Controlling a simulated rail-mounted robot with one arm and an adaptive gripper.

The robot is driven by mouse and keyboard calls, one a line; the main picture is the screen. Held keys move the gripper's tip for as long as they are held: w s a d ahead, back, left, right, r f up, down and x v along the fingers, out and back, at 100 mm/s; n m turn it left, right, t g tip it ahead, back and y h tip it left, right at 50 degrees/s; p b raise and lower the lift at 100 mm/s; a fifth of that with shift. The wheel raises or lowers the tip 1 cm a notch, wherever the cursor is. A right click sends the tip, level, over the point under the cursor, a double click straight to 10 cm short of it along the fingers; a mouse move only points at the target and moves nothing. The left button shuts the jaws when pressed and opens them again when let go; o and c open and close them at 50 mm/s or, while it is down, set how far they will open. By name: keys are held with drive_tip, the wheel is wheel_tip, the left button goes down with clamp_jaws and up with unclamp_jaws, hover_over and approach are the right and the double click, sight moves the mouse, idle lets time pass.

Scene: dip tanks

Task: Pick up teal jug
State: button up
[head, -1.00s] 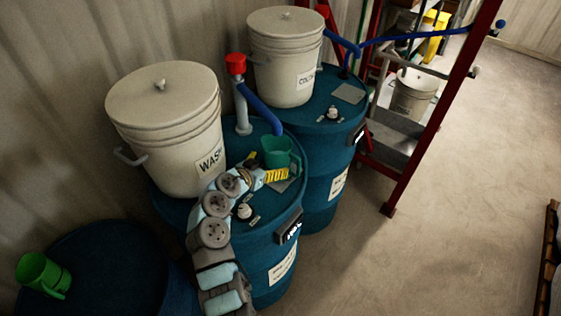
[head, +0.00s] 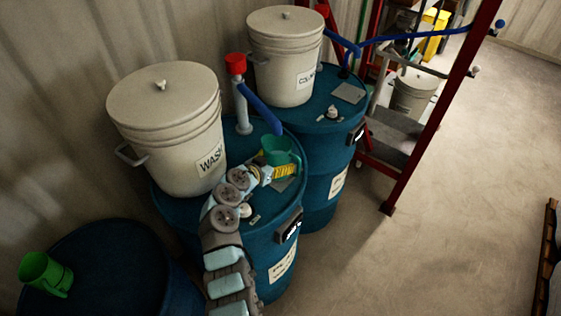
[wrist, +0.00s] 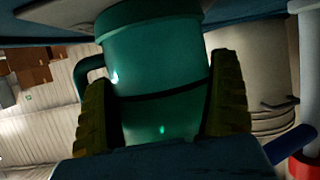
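The teal jug (head: 277,150) stands on the top of the middle blue drum (head: 264,215), its handle to the right in the head view. In the wrist view the jug (wrist: 155,75) fills the middle, its handle on the left. My gripper (head: 283,172) is low at the near side of the jug. In the wrist view the two fingers of my gripper (wrist: 165,105) flank the jug, one on each side, very close to its wall. Whether they press on it cannot be made out. The jug's lower part is partly hidden in the head view.
A white WASH bucket (head: 168,125) stands left of my arm on the same drum. A pipe with a red cap (head: 235,65) and a blue hose (head: 260,108) are behind the jug. A green jug (head: 45,272) is on the left drum (head: 110,265). Open floor lies right.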

drive_tip(key=c, duration=0.6)
drive_tip(key=shift+o, duration=0.2)
